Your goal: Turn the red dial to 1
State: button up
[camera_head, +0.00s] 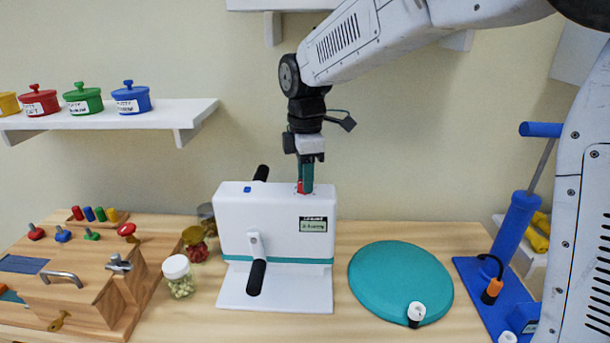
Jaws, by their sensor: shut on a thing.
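The red dial (300,187) sits on the top of a white box-shaped device (275,220), near its right end. Only a small part of the dial shows; my gripper (305,186) covers most of it. My gripper points straight down from above and is shut on the dial. Its teal fingers hide the dial's markings, so I cannot tell which number it points to. The device has a black crank handle (257,277) on its front, a small label (313,224) and a blue button (247,188) on top.
A teal disc (400,280) lies right of the device. A blue pump (515,225) stands at the far right. A jar (178,276) and a wooden latch box (90,280) are on the left. A shelf (150,112) holds coloured pots. Bare table lies around the disc.

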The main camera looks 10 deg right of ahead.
jog(key=shift+w+r, duration=0.1)
jog(key=o, duration=1)
notch_tip(320, 180, up, 8)
jog(key=shift+f, duration=0.15)
